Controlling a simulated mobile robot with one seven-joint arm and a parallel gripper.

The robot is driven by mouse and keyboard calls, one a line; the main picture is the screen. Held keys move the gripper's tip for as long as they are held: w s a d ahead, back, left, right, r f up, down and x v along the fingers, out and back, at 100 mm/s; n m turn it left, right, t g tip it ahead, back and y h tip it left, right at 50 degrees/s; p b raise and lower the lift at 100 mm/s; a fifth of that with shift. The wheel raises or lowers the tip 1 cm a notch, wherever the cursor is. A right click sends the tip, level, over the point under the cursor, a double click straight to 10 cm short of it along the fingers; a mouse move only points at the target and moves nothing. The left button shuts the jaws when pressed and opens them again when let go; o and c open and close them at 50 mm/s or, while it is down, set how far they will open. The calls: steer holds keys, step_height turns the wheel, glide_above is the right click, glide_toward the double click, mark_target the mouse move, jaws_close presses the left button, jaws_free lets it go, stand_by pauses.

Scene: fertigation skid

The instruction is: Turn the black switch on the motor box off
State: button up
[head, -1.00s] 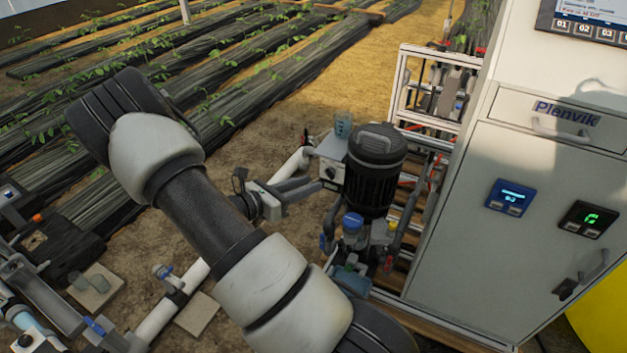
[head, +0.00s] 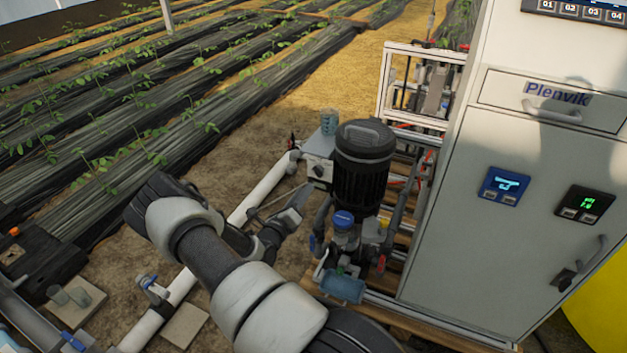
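The motor box (head: 322,150) is a small light grey box on the left side of the black pump motor (head: 361,165) in the head view. The black switch (head: 317,171) shows as a dark round knob on the box's near face; its exact setting is too small to read. My gripper (head: 304,190) is just below and left of the switch, its grey fingers pointing up and right towards it. The fingertips look very near the box's lower edge; I cannot tell whether they touch it. The finger gap is not clear from this angle.
A greenish cup (head: 329,122) stands on top of the motor box. A white pipe (head: 262,190) runs behind my gripper. The cabinet (head: 500,240) stands to the right. Open soil lies behind the pipe.

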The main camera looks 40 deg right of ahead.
mark_target(316, 174)
steer(key=b+x, duration=0.1)
steer(key=x, duration=0.7)
steer(key=shift+w+d, duration=0.1)
steer(key=shift+d, duration=0.15)
jaws_close()
